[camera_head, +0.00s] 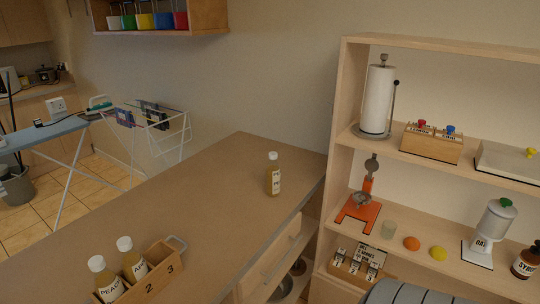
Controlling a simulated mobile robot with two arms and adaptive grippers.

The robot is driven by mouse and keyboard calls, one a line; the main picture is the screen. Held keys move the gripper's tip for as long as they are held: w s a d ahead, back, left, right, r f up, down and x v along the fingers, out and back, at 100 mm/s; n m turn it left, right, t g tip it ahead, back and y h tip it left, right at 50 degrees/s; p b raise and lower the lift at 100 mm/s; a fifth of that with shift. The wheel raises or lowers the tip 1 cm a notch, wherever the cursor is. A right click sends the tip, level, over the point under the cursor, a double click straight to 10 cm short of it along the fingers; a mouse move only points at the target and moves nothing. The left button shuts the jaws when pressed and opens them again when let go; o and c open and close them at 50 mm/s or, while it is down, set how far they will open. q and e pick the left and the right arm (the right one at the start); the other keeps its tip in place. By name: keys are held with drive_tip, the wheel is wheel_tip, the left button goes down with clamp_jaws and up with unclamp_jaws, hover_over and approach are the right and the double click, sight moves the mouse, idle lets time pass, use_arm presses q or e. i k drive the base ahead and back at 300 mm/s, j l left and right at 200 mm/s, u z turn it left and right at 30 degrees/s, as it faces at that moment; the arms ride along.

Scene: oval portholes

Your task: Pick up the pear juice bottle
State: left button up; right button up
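A juice bottle (273,176) with a white cap and pale yellowish contents stands upright, alone on the wooden counter near its far end. Its white label is too small to read surely. Two similar bottles stand in a wooden crate at the near end of the counter. The left one (104,279) reads "PEACH"; the other one (131,258) has a label starting with "AP". Neither of my grippers shows in the head view.
The wooden crate (152,288) has numbers 2 and 3 on its side and a metal handle. The counter (205,205) is clear between crate and lone bottle. A shelf unit (337,150) stands to the right, holding an orange juicer (358,212) and a paper towel roll (377,100).

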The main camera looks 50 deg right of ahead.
sight(272, 171)
drive_tip(key=z, duration=1.6)
